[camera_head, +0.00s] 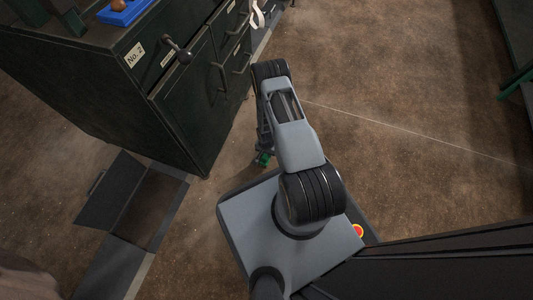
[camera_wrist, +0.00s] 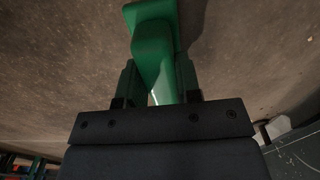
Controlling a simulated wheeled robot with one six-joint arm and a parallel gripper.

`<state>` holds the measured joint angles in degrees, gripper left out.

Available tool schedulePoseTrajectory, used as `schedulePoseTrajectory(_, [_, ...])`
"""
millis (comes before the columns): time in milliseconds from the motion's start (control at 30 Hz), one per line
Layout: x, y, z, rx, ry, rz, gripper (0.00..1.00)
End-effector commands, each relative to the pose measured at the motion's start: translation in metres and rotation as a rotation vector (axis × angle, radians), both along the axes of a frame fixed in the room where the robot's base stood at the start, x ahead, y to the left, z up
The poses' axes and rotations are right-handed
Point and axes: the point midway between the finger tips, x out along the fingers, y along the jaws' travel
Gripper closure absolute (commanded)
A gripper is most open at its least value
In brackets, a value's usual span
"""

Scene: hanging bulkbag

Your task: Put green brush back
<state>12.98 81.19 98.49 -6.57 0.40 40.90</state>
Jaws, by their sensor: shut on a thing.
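The green brush (camera_wrist: 155,58) is between the two fingers of my gripper (camera_wrist: 157,75) in the wrist view. The gripper is shut on it, and a wider flat green end shows beyond the fingertips. Brown floor lies behind the brush. In the head view my arm hides most of the gripper. Only a small green piece (camera_head: 264,159) shows beside the arm, low near the floor, and I cannot tell whether it is brush or finger.
A dark green cabinet (camera_head: 180,110) marked "No. 2" stands left of my arm, with handles sticking out. A blue tray (camera_head: 122,12) sits on top. An opening with raised dark flaps (camera_head: 110,187) is at the lower left. Brown floor (camera_head: 400,110) is clear to the right.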

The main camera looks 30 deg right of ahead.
Motion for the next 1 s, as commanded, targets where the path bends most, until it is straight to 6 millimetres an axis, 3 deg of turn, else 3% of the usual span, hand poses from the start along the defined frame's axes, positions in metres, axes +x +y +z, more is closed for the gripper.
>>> schedulePoseTrajectory(267, [0.0, -0.001, -0.002, 0.0, -0.001, -0.002, 0.91])
schedulePoseTrajectory(300, [0.0, -0.001, -0.002, 0.0, -0.001, -0.002, 0.66])
schedulePoseTrajectory(533, [0.0, -0.001, -0.001, 0.0, -0.001, -0.003, 0.44])
schedulePoseTrajectory(833, [0.0, -0.001, 0.001, 0.0, -0.001, -0.003, 0.43])
schedulePoseTrajectory(1000, [0.001, -0.001, 0.025, 0.0, -0.003, -0.003, 0.43])
